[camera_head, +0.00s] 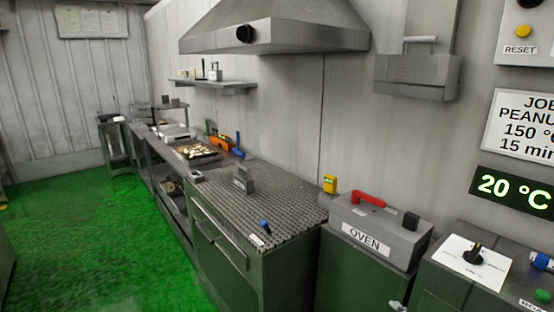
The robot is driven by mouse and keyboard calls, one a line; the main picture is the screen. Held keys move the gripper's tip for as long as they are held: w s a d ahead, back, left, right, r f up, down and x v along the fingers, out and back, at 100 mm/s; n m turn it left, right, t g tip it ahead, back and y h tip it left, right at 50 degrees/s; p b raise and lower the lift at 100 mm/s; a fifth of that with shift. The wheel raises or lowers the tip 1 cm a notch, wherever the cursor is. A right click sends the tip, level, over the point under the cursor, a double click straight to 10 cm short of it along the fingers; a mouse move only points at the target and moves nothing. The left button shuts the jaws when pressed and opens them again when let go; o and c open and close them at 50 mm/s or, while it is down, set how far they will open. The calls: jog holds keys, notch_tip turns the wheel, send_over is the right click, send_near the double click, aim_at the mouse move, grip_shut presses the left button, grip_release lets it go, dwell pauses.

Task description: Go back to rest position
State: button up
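My gripper does not show clearly in the head view. A small pale shape (398,306) is cut off by the bottom edge, and I cannot tell what it is. The grey oven box (380,228), labelled OVEN, has a red handle (368,198) and a black knob on top. To its right is a panel with a black rotary dial (474,253) on a white plate. A green button (542,296) is near the right edge. The display (514,192) reads 20 °C.
A metal counter (255,205) with a textured top carries a grey block (243,179) and a small blue item (265,226). A hood (275,28) hangs above. A yellow device (330,184) stands by the wall. The green floor (80,235) at left is clear.

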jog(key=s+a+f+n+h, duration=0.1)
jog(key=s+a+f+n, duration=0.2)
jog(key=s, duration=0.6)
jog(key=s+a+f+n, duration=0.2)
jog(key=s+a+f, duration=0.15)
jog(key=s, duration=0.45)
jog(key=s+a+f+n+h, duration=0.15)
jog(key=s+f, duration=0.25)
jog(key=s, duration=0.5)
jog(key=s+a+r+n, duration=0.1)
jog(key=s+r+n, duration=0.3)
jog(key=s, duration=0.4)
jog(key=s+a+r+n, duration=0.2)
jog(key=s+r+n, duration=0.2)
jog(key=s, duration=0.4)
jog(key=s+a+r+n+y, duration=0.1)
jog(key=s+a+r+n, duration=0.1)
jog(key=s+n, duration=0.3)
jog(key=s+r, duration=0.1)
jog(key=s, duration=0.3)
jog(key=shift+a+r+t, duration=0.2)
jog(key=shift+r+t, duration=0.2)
